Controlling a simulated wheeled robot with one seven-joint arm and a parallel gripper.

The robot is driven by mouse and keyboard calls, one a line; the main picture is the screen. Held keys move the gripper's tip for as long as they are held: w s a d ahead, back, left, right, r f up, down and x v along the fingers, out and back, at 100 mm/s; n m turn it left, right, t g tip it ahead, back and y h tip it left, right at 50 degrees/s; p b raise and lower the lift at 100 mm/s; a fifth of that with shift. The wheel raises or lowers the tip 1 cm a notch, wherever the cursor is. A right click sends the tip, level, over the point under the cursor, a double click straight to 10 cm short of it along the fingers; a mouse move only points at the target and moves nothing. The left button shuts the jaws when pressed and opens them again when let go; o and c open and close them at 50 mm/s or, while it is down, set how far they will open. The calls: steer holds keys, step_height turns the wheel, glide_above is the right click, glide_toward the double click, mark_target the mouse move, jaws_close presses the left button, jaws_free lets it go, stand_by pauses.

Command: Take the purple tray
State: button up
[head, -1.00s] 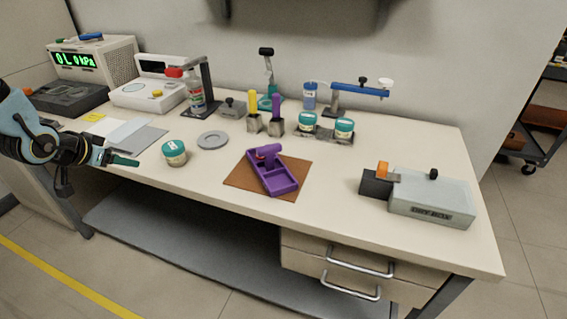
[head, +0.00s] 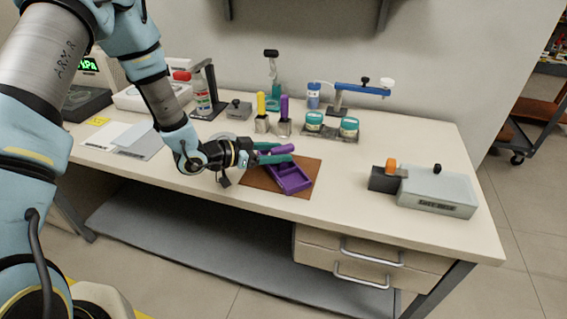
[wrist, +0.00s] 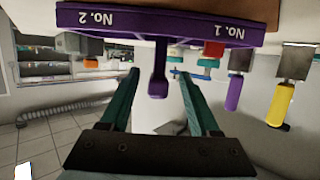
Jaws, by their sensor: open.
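The purple tray (head: 292,181) lies on the brown mat (head: 262,184) near the front of the bench. It has compartments and a raised purple handle (head: 281,149). In the wrist view the tray (wrist: 120,22) is upside down at the top, labelled "No. 1" and "No. 2". My gripper (head: 277,154) is at the tray's handle, its teal fingers open. In the wrist view the handle (wrist: 158,80) hangs between the two fingertips, with gaps on both sides. I see no contact. A small red part (wrist: 213,48) shows beside the tray.
Yellow- and purple-handled tools (head: 262,113) stand in holders behind the tray. Teal-lidded jars (head: 314,122) sit on a rack to the back right. A grey device (head: 437,191) stands at the right. Bench between mat and device is clear.

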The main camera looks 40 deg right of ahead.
mark_target(292, 152)
steer(key=p+x, duration=0.2)
steer(key=x, duration=0.3)
steer(key=shift+a+f, duration=0.1)
jaws_close()
stand_by(0.4)
